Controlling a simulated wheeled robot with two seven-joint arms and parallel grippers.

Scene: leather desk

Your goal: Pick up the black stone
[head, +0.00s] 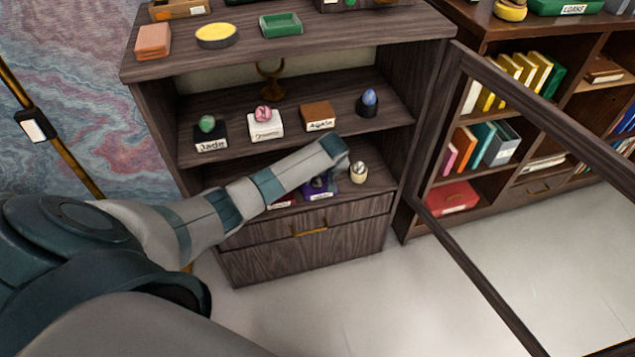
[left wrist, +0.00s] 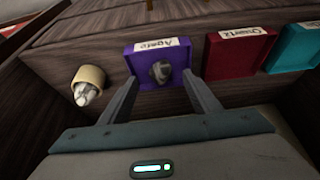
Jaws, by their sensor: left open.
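The black stone (left wrist: 160,71), dark and rounded with grey streaks, sits on a purple stand (left wrist: 139,67) labelled Agate. My left gripper (left wrist: 160,78) is open, its two fingers reaching to either side of the stone; I cannot tell whether they touch it. In the head view my left arm reaches over the cabinet's lower shelf, and its end partly hides the purple stand (head: 309,192) and the stone. My right gripper is not in view.
A pale stone in a beige cup (left wrist: 88,85) stands beside the purple stand. A red stand (left wrist: 238,55) and a teal stand (left wrist: 293,50) are on the other side. The middle shelf (head: 230,111) is above, and an open cabinet door frame (head: 475,265) stands at right.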

